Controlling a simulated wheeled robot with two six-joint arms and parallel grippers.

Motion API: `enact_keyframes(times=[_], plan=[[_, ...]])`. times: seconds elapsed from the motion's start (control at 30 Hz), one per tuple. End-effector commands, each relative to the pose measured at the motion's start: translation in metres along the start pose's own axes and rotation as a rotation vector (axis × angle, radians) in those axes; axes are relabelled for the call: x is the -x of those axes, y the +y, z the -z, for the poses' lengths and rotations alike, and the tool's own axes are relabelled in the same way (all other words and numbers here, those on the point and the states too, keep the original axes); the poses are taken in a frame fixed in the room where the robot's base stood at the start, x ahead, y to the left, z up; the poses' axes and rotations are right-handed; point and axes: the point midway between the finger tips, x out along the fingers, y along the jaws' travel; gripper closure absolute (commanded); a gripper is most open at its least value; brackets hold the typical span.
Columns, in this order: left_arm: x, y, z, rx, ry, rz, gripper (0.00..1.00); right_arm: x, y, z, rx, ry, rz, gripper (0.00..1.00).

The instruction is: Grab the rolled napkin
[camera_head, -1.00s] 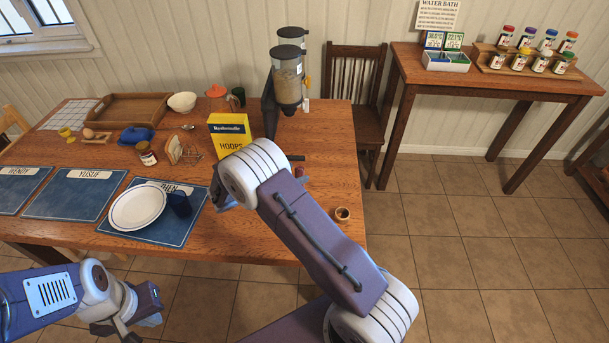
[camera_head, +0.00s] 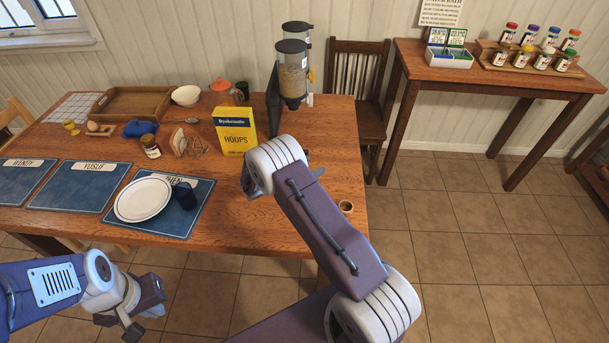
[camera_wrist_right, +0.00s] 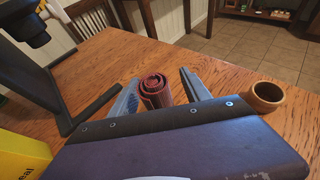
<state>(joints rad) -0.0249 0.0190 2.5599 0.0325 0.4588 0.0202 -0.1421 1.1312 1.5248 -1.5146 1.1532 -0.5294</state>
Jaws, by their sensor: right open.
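The rolled napkin (camera_wrist_right: 156,92) is a dark red spiral roll on the wooden table, seen end-on in the right wrist view. My right gripper (camera_wrist_right: 160,76) is open, with one finger on each side of the roll and visible space at the right finger. Whether the left finger touches it I cannot tell.
A small round wooden cup or ring (camera_wrist_right: 267,95) stands right of the right gripper, also in the head view (camera_head: 346,207). A yellow cereal box (camera_head: 235,130) and a cereal dispenser (camera_head: 292,75) stand nearby. A plate (camera_head: 143,199) and blue cup (camera_head: 184,196) lie farther left.

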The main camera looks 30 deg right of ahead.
Motion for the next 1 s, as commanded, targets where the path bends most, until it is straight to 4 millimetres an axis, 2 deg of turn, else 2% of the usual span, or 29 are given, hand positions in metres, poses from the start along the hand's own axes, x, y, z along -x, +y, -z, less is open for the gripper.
enact_keyframes(times=[0.13,0.33,0.67,0.77,0.9,1.0], plan=[[0.0,0.0,0.0,0.0,0.0,0.0,1.0,0.0,0.0,0.0,0.0,0.0,-0.001,0.44],[0.0,0.0,0.0,0.0,0.0,0.0,1.0,0.001,0.0,0.0,0.0,0.0,0.0,1.0],[0.0,0.0,0.0,0.0,0.0,0.0,1.0,0.002,0.0,-0.003,-0.001,0.0,0.0,1.0],[0.001,0.0,0.0,0.0,0.0,0.0,1.0,0.006,0.001,-0.013,-0.002,0.0,-0.001,1.0],[0.002,0.0,0.0,0.0,0.0,0.0,1.0,0.016,0.001,-0.038,-0.006,0.0,-0.001,1.0],[0.003,0.0,0.0,0.0,0.0,0.0,1.0,0.022,-0.019,-0.05,0.001,0.0,0.001,1.0]])
